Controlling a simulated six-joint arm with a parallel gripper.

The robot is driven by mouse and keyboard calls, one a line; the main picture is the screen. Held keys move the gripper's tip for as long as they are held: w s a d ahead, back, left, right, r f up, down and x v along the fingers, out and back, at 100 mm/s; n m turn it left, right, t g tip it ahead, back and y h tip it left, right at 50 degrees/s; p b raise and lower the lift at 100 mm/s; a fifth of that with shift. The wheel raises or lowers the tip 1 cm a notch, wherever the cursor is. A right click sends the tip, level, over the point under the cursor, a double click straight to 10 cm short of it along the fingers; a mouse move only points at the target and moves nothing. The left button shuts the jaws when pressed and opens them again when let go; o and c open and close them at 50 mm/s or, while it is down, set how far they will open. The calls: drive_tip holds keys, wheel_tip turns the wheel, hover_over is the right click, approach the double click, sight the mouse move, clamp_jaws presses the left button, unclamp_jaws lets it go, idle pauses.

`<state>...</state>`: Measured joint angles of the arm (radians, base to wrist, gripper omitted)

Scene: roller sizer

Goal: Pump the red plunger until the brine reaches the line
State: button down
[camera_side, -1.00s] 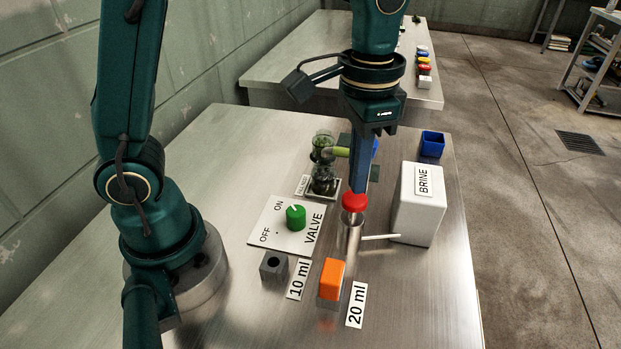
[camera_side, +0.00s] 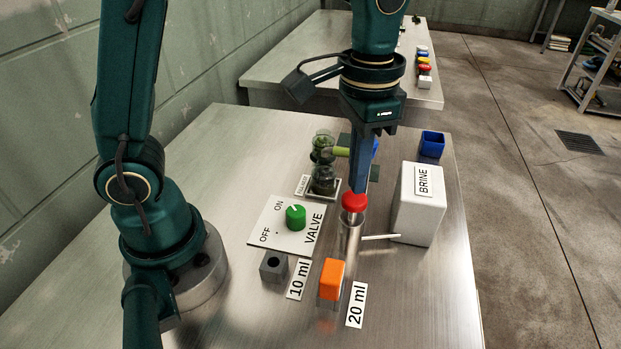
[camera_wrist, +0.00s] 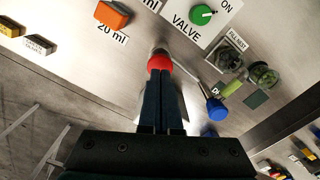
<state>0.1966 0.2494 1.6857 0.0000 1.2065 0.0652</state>
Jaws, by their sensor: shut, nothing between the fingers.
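The red plunger (camera_side: 354,202) tops a metal pump cylinder (camera_side: 348,236) that joins the white BRINE tank (camera_side: 418,205) by a thin pipe. My gripper (camera_side: 358,188) is shut and empty, pointing down with its fingertips at the plunger's red cap. In the wrist view the shut fingertips (camera_wrist: 160,73) meet the red cap (camera_wrist: 160,60); whether they press on it is hard to tell. Two glass jars with green contents (camera_side: 323,178) stand behind, marked by a small label that seems to read FILL NEST. The brine level and its line are too small to make out.
A green VALVE knob (camera_side: 295,215) sits on a white ON/OFF plate left of the pump. An orange block (camera_side: 331,279) and a grey holed block (camera_side: 273,266) stand in front, near the 20 ml and 10 ml labels. A blue bin (camera_side: 432,143) is behind the tank.

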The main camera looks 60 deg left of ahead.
sight(355, 197)
drive_tip(key=shift+f, duration=0.3)
drive_tip(key=shift+f, duration=1.45)
drive_tip(key=shift+r, duration=1.75)
drive_tip(key=shift+r, duration=0.1)
drive_tip(key=shift+r, duration=2.45)
